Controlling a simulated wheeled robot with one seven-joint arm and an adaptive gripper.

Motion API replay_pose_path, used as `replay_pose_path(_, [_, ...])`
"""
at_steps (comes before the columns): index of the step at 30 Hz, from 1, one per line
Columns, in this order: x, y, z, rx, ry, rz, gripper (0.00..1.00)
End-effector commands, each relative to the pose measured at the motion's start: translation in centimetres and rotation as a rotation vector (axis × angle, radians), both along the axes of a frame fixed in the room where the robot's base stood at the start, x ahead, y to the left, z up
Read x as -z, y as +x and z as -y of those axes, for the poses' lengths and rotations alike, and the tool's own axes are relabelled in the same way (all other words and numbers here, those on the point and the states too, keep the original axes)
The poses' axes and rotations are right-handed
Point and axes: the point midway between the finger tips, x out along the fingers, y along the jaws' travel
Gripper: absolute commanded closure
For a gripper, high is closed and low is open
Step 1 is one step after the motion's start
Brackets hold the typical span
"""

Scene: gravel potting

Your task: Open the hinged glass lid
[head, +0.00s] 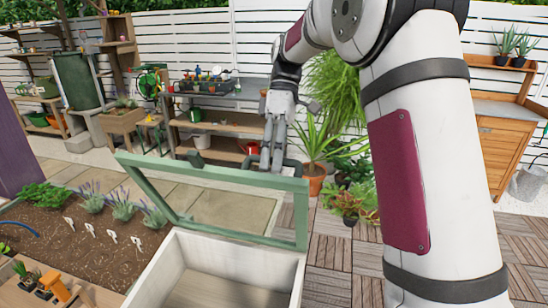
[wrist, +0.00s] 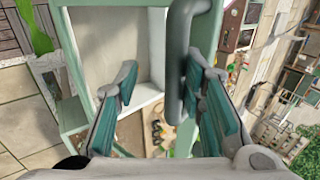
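The glass lid (head: 302,222) has a green frame and stands steeply raised above the white box (head: 284,268) in the head view. A dark grey-green handle (head: 291,166) sits at the lid's upper edge. My gripper (head: 272,164) is at that edge, pointing down beside the handle. In the wrist view, my gripper (wrist: 160,78) has its teal-padded fingers spread apart. The handle (wrist: 178,65) lies between them, close to the right finger, with a clear gap to the left finger. The box interior (wrist: 105,45) shows beyond the fingers. The lid's hinge side is not clearly visible.
A soil bed (head: 75,238) with plants and white labels lies left of the box. A potting bench (head: 215,125) stands behind. Potted plants (head: 315,180) stand near my arm. A wooden cabinet (head: 500,155) is at the right. Wooden decking lies open right of the box.

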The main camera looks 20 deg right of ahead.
Motion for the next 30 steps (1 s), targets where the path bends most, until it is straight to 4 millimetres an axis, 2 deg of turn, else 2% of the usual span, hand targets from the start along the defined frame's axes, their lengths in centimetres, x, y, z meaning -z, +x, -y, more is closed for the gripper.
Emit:
replay_pose_path(11, [-0.8,0.3,0.1,-0.001,0.002,0.003,0.65])
replay_pose_path(21, [-4.6,2.4,1.6,0.000,0.002,0.004,0.65])
replay_pose_path(30, [-6.4,3.2,2.3,0.000,0.001,0.001,0.65])
